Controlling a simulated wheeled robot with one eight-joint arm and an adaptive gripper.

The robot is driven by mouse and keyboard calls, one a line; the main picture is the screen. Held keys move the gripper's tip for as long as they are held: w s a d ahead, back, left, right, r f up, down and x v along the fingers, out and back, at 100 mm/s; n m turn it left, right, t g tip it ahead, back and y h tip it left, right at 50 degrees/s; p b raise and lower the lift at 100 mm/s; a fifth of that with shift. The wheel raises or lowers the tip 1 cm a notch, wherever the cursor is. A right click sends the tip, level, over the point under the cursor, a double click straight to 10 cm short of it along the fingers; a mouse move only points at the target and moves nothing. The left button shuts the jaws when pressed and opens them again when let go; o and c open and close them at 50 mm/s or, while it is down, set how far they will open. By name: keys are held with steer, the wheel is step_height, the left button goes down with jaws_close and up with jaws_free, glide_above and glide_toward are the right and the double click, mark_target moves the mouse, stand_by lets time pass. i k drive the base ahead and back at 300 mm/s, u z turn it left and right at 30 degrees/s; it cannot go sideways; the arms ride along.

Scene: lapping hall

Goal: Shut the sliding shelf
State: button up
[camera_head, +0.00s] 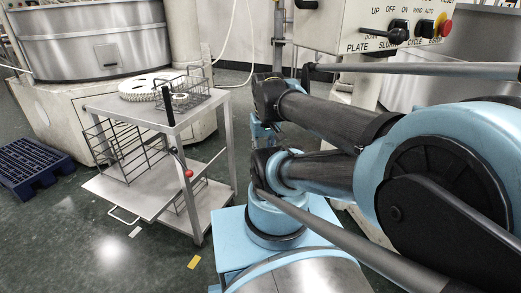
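The sliding shelf (155,211) is a flat grey metal tray low on a steel cart (165,115). It sticks out past the cart's legs towards the front left, so it stands open. A light loop handle (123,217) is on its front left edge. A wire rack (125,155) stands upright at the shelf's back left. My blue and dark arm fills the right side and reaches left to near the cart's right side. I cannot make out my gripper; the far end of the arm is hidden behind its own links.
A white toothed ring and a wire basket (182,96) sit on the cart's top. A lever with a red knob (188,174) is by the front leg. A blue pallet (30,165) lies at left. A control box (375,25) stands behind my arm.

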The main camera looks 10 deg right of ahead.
mark_target(145, 181)
steer(key=u, duration=1.5)
